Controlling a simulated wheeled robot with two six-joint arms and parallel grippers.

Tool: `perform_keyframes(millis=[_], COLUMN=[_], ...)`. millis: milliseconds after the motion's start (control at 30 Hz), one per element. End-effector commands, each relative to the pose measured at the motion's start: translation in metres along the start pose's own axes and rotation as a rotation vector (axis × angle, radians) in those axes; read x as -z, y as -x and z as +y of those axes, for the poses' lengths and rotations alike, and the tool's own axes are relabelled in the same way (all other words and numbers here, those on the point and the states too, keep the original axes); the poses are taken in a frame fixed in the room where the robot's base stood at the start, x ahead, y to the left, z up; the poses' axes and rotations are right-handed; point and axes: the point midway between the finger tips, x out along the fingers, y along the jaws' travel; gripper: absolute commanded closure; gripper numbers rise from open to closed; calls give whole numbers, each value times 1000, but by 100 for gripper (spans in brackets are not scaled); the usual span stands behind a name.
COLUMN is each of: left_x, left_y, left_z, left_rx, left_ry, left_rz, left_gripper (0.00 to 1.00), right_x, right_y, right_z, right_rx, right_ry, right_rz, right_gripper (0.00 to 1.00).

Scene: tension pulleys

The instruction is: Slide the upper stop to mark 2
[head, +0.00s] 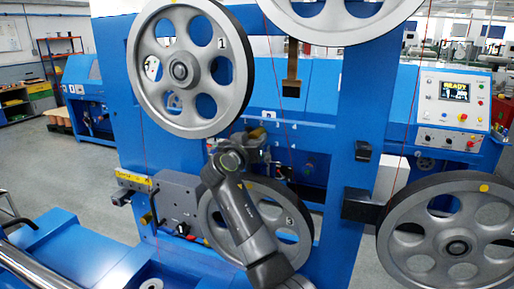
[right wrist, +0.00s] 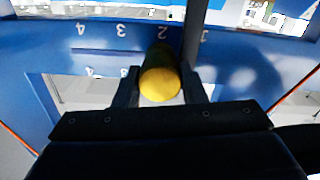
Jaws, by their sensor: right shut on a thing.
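My right gripper (right wrist: 162,90) is shut on the upper stop (right wrist: 160,83), a dark cylinder with a round yellow end. One finger is on each side of it. In the right wrist view the printed numbers are upside down. The stop lies below mark 2 (right wrist: 162,32), with mark 3 (right wrist: 121,30) to the left and mark 1 (right wrist: 204,36) to the right. A second row shows 4 and 3; its other numbers are hidden by the stop and fingers. In the head view my right gripper (head: 252,140) is at the blue frame's middle, and its wrist hides most of the stop. My left gripper is not in view.
Large grey spoked pulleys surround the arm: one marked 1 (head: 179,70) at upper left, one (head: 284,225) behind my forearm and one (head: 455,240) at right. Thin red lines run between them. A control panel (head: 454,112) stands at right.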

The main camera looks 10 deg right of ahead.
Motion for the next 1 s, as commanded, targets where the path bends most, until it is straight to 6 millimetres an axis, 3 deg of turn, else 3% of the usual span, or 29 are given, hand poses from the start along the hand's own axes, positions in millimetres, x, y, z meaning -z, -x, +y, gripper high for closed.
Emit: perform_keyframes(millis=[233, 267, 433, 767, 1000], left_x=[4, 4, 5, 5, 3], left_y=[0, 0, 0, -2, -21], left_z=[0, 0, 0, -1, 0], left_rx=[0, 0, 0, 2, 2], left_ry=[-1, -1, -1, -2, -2], left_rz=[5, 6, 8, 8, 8], left_gripper=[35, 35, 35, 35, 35], right_x=[-1, -1, -1, -1, -5], right_y=[0, 0, 0, 3, 33], right_z=[0, 0, 0, 0, -1], right_rx=[-3, -3, -3, -1, 0], right_ry=[1, 1, 1, 0, -4], right_rz=[-6, -6, -4, -2, -2], right_gripper=[100, 61, 40, 40, 40])
